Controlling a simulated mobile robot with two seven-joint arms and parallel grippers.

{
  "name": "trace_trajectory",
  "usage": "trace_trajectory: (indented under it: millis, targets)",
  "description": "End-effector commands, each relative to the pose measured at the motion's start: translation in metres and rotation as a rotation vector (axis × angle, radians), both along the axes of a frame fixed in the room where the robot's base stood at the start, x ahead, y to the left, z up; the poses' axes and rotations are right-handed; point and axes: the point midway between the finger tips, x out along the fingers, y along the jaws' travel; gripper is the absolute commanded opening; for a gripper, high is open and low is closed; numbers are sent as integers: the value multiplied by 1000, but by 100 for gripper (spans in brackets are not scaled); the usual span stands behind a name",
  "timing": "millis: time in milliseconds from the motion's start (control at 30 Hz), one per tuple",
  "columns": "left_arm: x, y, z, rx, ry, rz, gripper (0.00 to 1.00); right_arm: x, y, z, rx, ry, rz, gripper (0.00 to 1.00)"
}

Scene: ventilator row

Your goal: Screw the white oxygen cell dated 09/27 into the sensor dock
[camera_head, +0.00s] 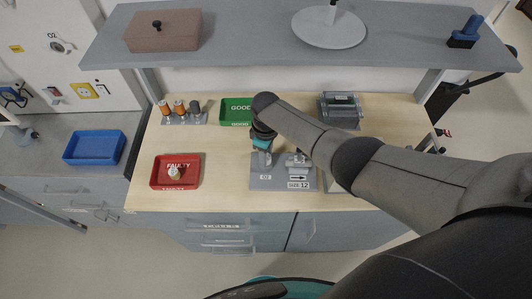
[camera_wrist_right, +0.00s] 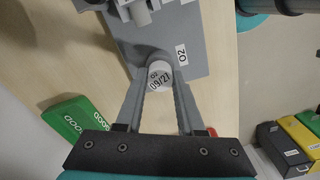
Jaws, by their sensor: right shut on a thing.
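The white oxygen cell (camera_wrist_right: 158,77) is between my right fingers in the right wrist view. Its label shows O2 and a date like 09/27, with the last digit hard to read. My right gripper (camera_wrist_right: 161,88) is shut on it. The cell stands at the O2-marked part of the grey sensor dock (camera_wrist_right: 187,28); I cannot tell how far it is seated. In the head view my right gripper (camera_head: 262,146) points down over the left half of the dock plate (camera_head: 270,186). My left gripper is not in view.
A red FAULTY tray (camera_head: 157,182) holds a pale cell (camera_head: 175,173). A green GOOD tray (camera_head: 230,117) lies behind my right gripper. A rack (camera_head: 183,121) with orange and grey pieces stands at back left. A grey device (camera_head: 340,110) stands at the back right. A shelf (camera_head: 240,40) overhangs the bench.

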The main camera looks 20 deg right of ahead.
Motion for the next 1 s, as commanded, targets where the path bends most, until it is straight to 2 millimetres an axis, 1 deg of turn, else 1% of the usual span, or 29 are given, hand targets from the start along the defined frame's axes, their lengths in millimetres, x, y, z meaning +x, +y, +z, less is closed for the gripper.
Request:
trace_trajectory:
  millis: [100,267,400,767,867,1000]
  targets:
    - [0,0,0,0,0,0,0,0,1,0,2,0,-155,0]
    - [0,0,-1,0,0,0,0,0,1,0,1,0,-311,0]
    - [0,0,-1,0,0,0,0,0,0,0,0,-1,-351,0]
    - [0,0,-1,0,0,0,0,0,1,-1,0,-1,-357,0]
    - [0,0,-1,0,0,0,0,0,1,-1,2,-1,-429,0]
    - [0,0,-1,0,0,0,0,0,1,-1,2,1,-610,0]
